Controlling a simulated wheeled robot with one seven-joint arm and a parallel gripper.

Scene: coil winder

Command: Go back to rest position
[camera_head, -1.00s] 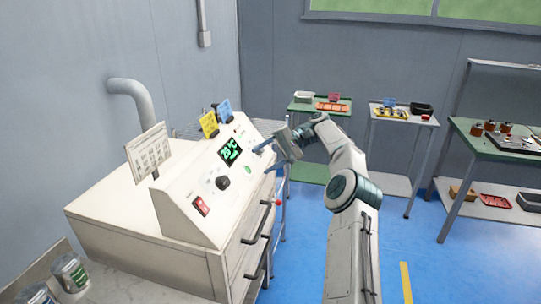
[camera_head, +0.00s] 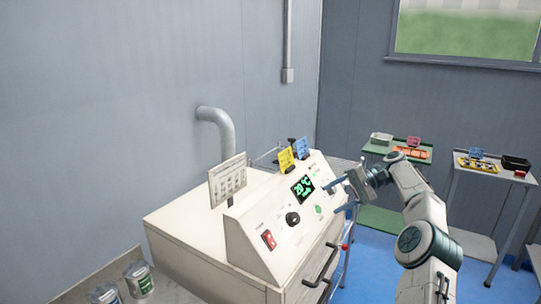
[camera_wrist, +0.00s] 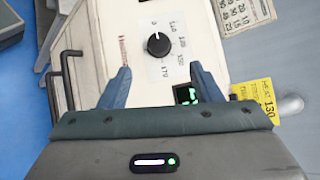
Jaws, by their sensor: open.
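My gripper (camera_head: 341,197) is open and empty in front of the sloped control panel of a white machine (camera_head: 185,228). In the head view its fingers point left toward the panel, close to the green-lit display (camera_head: 302,189) reading about 20 °C. In the wrist view, the two blue fingers of my gripper (camera_wrist: 158,88) stand apart, with the black knob (camera_wrist: 158,44) and its dial marks beyond them. A red switch (camera_head: 268,240) and a green button (camera_head: 319,210) also sit on the panel.
Yellow (camera_head: 286,159) and blue (camera_head: 301,148) tags and a paper card (camera_head: 227,180) stand on the machine. Drawer handles (camera_head: 322,266) stick out of its front. Benches with trays (camera_head: 411,152) stand behind my arm. Two cans (camera_head: 139,279) are at lower left. Blue floor shows on the right.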

